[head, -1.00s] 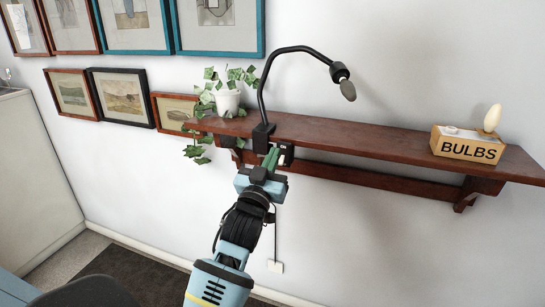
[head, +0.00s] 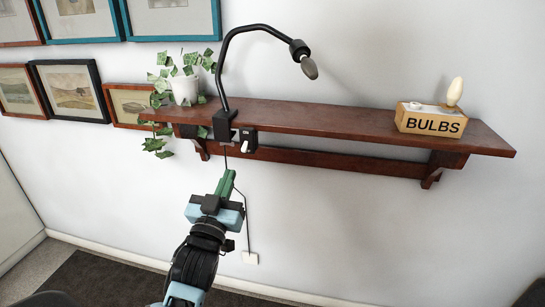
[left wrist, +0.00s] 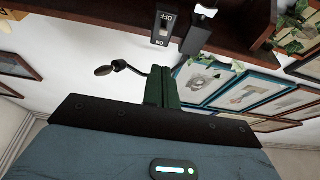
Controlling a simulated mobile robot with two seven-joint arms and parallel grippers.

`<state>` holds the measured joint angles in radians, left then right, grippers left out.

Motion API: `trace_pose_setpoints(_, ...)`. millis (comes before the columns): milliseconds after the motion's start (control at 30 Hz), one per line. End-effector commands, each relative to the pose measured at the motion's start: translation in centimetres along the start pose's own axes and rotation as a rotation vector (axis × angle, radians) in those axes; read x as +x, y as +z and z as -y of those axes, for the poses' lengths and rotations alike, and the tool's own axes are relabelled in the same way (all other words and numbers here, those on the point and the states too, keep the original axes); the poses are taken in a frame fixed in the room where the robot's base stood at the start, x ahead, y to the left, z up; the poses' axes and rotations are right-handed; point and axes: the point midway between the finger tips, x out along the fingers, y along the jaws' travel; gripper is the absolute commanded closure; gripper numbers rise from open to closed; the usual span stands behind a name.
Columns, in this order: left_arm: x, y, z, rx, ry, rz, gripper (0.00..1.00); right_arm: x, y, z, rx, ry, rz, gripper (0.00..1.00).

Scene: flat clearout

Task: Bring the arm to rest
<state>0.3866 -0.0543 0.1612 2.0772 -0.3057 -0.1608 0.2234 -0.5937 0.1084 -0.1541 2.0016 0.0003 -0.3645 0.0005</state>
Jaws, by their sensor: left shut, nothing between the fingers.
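My left gripper (head: 227,183) is in front of the wall, below the wooden shelf (head: 330,122). Its green fingers are shut with nothing between them, and they also show in the left wrist view (left wrist: 162,88). They are apart from the black lamp (head: 224,75) clamped at the shelf's front edge. The lamp's switch box (head: 244,139) hangs just above the gripper, and the switch (left wrist: 165,27) with ON and OFF marks shows in the left wrist view. The lamp's bulb (head: 309,68) looks grey and unlit. My right gripper is not in view.
A potted ivy (head: 185,88) stands at the shelf's left end and trails below it. A box marked BULBS (head: 430,121) with a pale bulb (head: 455,91) stands at the right. A cord runs down to a wall socket (head: 250,258). Framed pictures (head: 69,90) hang at left.

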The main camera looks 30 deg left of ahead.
Motion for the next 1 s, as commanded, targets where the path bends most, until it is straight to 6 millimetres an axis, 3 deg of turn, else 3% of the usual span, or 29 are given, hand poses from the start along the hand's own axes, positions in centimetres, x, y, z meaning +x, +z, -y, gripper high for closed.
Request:
trace_pose_setpoints(200,-0.4,0.6,-0.1,0.003,0.007,0.019,1.0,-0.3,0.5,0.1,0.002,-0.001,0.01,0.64)
trace_pose_setpoints(367,-3.7,4.5,-1.1,0.021,0.056,0.143,1.0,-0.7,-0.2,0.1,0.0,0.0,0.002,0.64)
trace_pose_setpoints(567,-12.8,11.8,-2.9,0.05,0.161,0.413,1.0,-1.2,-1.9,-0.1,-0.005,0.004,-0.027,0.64)
trace_pose_setpoints(700,-20.7,15.8,-3.8,0.063,0.237,0.608,1.0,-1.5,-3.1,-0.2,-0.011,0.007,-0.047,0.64)
trace_pose_setpoints(833,-28.9,18.3,-4.3,0.067,0.306,0.785,1.0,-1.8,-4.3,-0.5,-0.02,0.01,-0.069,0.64)
trace_pose_setpoints(1000,-38.7,19.6,-4.5,0.066,0.382,0.985,1.0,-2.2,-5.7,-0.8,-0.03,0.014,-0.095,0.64)
